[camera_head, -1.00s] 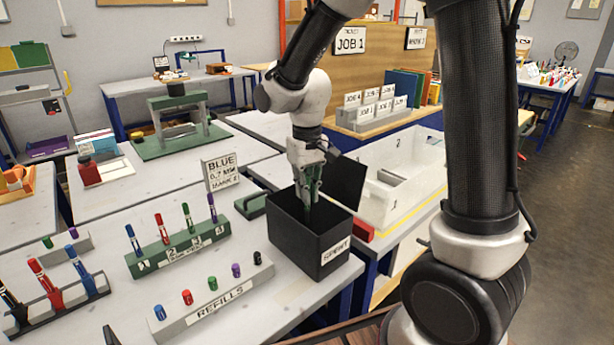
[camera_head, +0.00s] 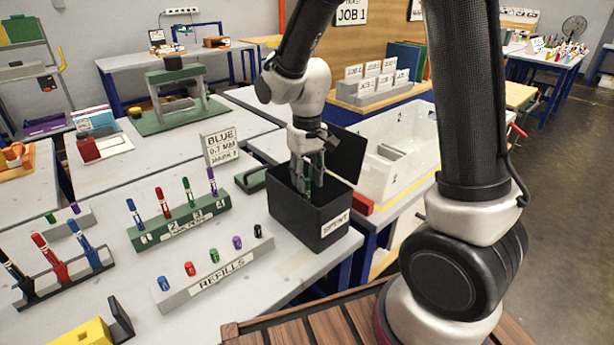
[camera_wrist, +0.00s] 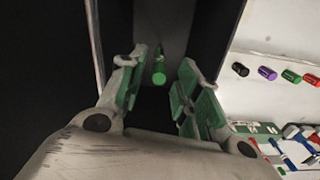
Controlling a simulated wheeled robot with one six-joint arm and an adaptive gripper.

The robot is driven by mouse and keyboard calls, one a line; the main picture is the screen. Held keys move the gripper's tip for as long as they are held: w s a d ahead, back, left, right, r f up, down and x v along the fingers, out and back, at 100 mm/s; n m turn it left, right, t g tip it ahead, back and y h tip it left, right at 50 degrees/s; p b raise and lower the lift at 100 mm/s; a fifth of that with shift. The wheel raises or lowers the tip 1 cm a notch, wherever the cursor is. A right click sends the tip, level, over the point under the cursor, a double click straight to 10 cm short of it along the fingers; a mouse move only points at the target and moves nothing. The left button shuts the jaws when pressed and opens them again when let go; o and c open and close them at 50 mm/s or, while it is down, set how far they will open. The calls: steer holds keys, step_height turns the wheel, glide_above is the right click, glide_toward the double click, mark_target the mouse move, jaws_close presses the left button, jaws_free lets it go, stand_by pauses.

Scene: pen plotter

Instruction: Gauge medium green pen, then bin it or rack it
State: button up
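The black bin marked SPENT (camera_head: 322,231) stands at the right edge of the table. My gripper (camera_head: 309,184) points down into its opening, with its green-padded fingers below the rim. In the wrist view my gripper (camera_wrist: 160,98) is open, its fingers well apart. A green pen (camera_wrist: 159,72) shows end-on inside the dark bin, beyond and between the fingertips, and looks clear of both; its size cannot be told. Another green pen (camera_head: 189,191) stands upright in the green numbered rack (camera_head: 178,231), between red and purple pens.
A REFILLS block (camera_head: 215,278) with several coloured caps lies left of the bin. A sign reading BLUE 0.7 MM (camera_head: 221,148) stands behind. A dark panel (camera_head: 345,152) rises behind the bin. A white divided tray (camera_head: 400,175) is to the right. A pen stand (camera_head: 70,277) is at the left.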

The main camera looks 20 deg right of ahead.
step_height(320, 180, up, 12)
stand_by(0.6)
stand_by(0.5)
steer(key=s+d+r+m+t, duration=0.1)
steer(key=s+d+r+t, duration=0.1)
steer(key=s+d, duration=0.5)
steer(key=s+d+r+m+t, duration=0.1)
steer(key=s+d+r, duration=0.3)
steer(key=s+d, duration=0.4)
steer(key=s+t, duration=0.1)
steer(key=s, duration=0.3)
steer(key=shift+m, duration=0.3)
steer(key=shift+a+r, duration=0.1)
